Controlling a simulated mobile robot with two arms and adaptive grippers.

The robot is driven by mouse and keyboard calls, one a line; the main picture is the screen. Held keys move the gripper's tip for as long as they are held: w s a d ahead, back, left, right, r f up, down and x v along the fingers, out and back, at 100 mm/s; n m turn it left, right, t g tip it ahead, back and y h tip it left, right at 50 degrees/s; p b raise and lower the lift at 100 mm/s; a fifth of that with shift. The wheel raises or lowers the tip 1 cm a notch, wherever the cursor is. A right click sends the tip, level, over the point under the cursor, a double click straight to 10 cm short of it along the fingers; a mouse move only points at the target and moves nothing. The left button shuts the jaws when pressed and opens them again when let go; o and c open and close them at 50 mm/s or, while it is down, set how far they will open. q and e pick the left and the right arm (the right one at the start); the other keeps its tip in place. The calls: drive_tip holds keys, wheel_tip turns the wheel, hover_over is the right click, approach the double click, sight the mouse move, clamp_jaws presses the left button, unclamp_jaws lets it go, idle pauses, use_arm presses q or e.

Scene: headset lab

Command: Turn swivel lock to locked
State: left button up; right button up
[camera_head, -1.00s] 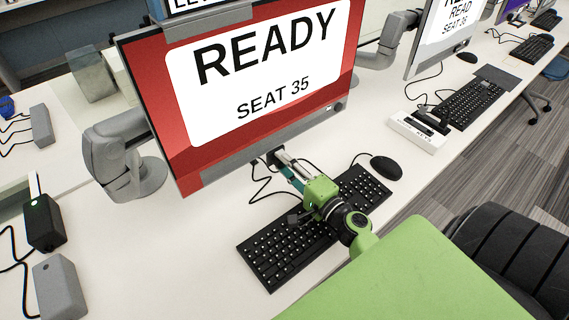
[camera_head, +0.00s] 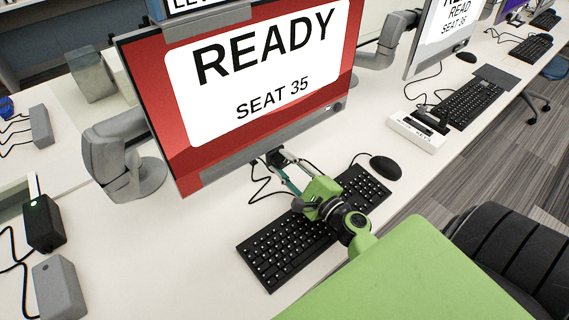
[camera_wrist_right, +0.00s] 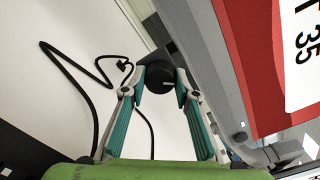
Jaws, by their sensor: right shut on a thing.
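The swivel lock is a round black knob (camera_wrist_right: 160,77) with a pale mark on its face, at the lower edge of the red monitor (camera_wrist_right: 235,50). In the head view the knob (camera_head: 275,157) is small and partly hidden by my fingers. My right gripper (camera_wrist_right: 160,85) has its two fingertips on opposite sides of the knob and is shut on it. In the head view the right gripper (camera_head: 281,162) reaches over the keyboard to the monitor's bottom edge. My left gripper is not in view.
A black keyboard (camera_head: 285,245) lies under my right arm, with a black mouse (camera_head: 386,168) to its right. Black cables (camera_wrist_right: 85,75) run beside the knob. A grey monitor arm (camera_head: 115,160) stands at left. A white key tray (camera_head: 417,133) lies farther right.

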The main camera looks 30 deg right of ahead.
drive_tip(key=m+p, duration=0.1)
drive_tip(key=m, duration=0.4)
drive_tip(key=shift+r+m, duration=0.15)
drive_tip(key=shift+m, duration=0.15)
drive_tip(key=m+p, duration=0.2)
drive_tip(key=m, duration=0.2)
drive_tip(key=shift+m, duration=0.7)
drive_tip(key=o, duration=1.1)
drive_tip(key=shift+w, duration=0.1)
drive_tip(key=shift+s, duration=0.25)
drive_tip(key=s, duration=0.7)
drive_tip(key=s+d, duration=0.1)
drive_tip(key=s, duration=0.3)
drive_tip(key=shift+s, duration=0.3)
